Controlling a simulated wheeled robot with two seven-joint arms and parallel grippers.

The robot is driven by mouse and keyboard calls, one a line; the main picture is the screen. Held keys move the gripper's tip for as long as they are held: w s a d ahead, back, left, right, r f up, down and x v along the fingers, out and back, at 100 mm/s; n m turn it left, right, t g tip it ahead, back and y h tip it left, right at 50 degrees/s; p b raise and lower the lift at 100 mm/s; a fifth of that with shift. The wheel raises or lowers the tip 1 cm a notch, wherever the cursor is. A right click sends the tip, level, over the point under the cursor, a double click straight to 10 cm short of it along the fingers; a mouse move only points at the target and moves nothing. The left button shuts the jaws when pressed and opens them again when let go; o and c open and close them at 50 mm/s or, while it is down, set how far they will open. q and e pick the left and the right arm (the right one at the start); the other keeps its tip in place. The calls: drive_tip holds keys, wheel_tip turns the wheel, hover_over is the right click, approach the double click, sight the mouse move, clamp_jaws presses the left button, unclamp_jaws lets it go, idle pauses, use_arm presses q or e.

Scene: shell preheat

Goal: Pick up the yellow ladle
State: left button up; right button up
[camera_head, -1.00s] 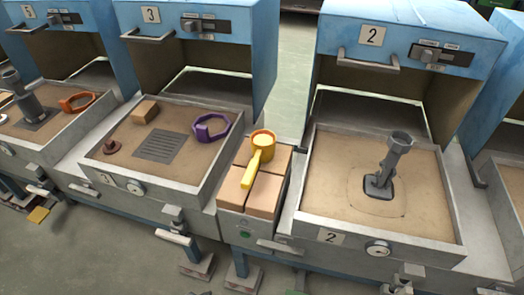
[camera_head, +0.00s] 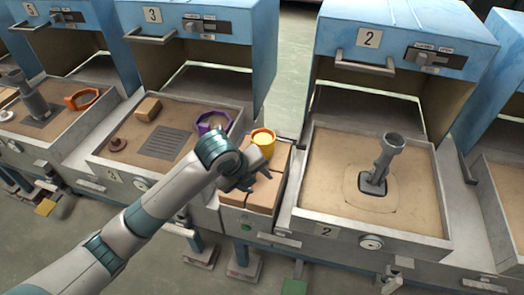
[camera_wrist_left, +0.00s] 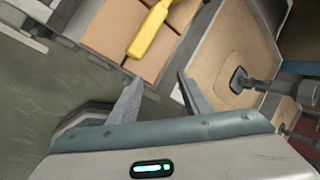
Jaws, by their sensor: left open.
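The yellow ladle (camera_head: 264,142) rests on the tan blocks between stations 3 and 2. In the head view its orange-rimmed cup shows, and my left gripper hides its handle. My left gripper (camera_head: 256,178) is over the blocks, just in front of the cup. In the left wrist view the ladle's yellow handle (camera_wrist_left: 148,34) lies on the blocks, beyond the fingertips. The left gripper (camera_wrist_left: 158,88) is open there, its two fingers apart with nothing between them. The cup is out of the wrist view. My right gripper is not seen.
The tan blocks (camera_head: 263,195) sit in a narrow holder. To the right is the sand tray of station 2 (camera_head: 325,190) with a grey upright part (camera_head: 381,160). To the left, the station 3 tray holds a purple ring (camera_head: 211,121) and a small block (camera_head: 148,108).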

use_arm(q)
drive_tip(key=w+a+r+m+y, duration=0.2)
drive_tip(key=w+r+m, duration=0.3)
drive_tip(key=r+m, duration=0.3)
drive_tip(key=shift+w+a+r+m+y, duration=0.3)
drive_tip(key=shift+w+a+r+m, duration=0.1)
drive_tip(key=shift+a+m, duration=0.1)
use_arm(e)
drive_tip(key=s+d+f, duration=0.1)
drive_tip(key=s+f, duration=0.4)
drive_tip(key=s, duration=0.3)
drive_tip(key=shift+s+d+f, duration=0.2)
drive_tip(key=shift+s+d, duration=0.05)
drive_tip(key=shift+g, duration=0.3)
